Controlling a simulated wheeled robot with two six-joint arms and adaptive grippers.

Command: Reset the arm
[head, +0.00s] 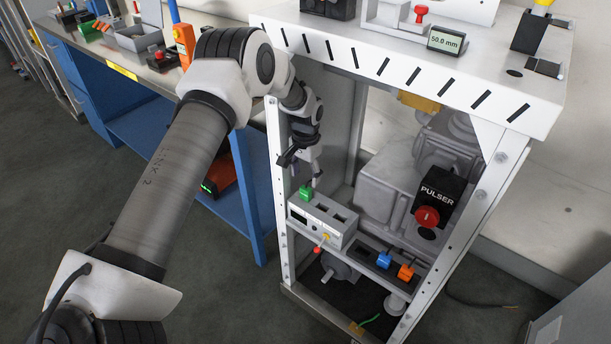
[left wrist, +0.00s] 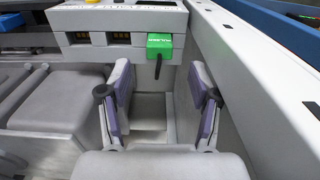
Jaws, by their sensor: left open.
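My left arm reaches from the left into the dispenser frame (head: 470,215). My left gripper (head: 305,176) is open, with empty space between its fingers; it also shows in the left wrist view (left wrist: 160,104). A green plug (head: 306,193) sits in the end slot of a grey module (head: 322,217), just below the gripper in the head view. In the left wrist view the green plug (left wrist: 159,44) is beyond the fingertips and apart from them, with a dark cable hanging from it. Two other slots of the module look empty. My right gripper is not in view.
A blue plug (head: 384,260) and an orange plug (head: 406,272) sit on a lower rail to the right. A black PULSER box with a red knob (head: 427,216) is on the frame's right side. The frame's white top (head: 400,60) overhangs the arm. A blue workbench (head: 160,130) stands at left.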

